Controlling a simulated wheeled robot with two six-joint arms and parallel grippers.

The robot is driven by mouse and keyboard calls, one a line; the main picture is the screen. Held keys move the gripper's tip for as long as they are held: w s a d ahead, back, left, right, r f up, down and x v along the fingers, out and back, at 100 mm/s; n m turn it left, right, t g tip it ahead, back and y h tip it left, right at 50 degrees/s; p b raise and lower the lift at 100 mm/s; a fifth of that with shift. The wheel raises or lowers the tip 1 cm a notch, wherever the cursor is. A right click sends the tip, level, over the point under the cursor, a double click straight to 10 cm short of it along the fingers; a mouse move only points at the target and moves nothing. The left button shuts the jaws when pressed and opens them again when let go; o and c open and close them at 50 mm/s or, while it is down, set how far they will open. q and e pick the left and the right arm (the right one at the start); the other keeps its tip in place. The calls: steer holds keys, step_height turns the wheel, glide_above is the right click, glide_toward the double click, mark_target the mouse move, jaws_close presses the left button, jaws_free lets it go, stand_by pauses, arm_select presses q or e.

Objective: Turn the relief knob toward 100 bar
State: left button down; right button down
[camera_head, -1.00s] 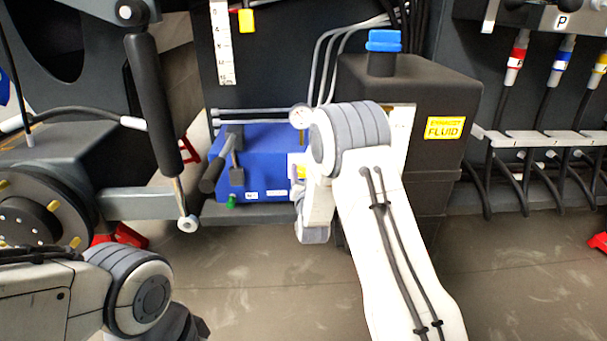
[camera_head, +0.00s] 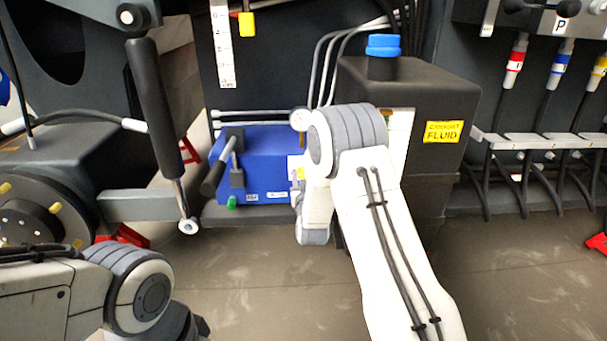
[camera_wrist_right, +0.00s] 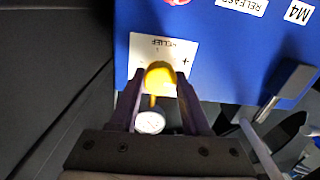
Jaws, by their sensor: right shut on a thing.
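The relief knob (camera_wrist_right: 160,80) is yellow and shows in the right wrist view, below a white label (camera_wrist_right: 172,48) marked RELIEF with a plus sign, on the blue block (camera_wrist_right: 225,60). My right gripper (camera_wrist_right: 161,74) is shut on the knob, with one dark finger on each side of it. A round white gauge (camera_wrist_right: 150,122) sits just below the knob in that view. In the head view the blue block (camera_head: 262,165) and gauge (camera_head: 300,119) show, but my right arm hides the knob and gripper. The gauge reading is too small to tell. My left gripper is out of view.
A black tank (camera_head: 445,90) with a blue cap (camera_head: 383,45) stands right of the block. A black-handled lever (camera_head: 219,172) and a black cylinder (camera_head: 152,105) are to its left. Hoses (camera_head: 515,62) hang at the right. The floor in front is clear.

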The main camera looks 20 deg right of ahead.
steer(key=n+p, duration=0.3)
steer(key=n, duration=0.7)
steer(key=n+p, duration=0.4)
steer(key=n, duration=0.6)
steer(key=shift+a+f+n+h, duration=0.15)
steer(key=shift+n+h, duration=0.25)
steer(key=shift+n, duration=0.3)
steer(key=shift+c, duration=1.8)
jaws_free()
steer(key=p+v, duration=0.2)
steer(key=v, duration=0.8)
steer(key=shift+s, duration=0.2)
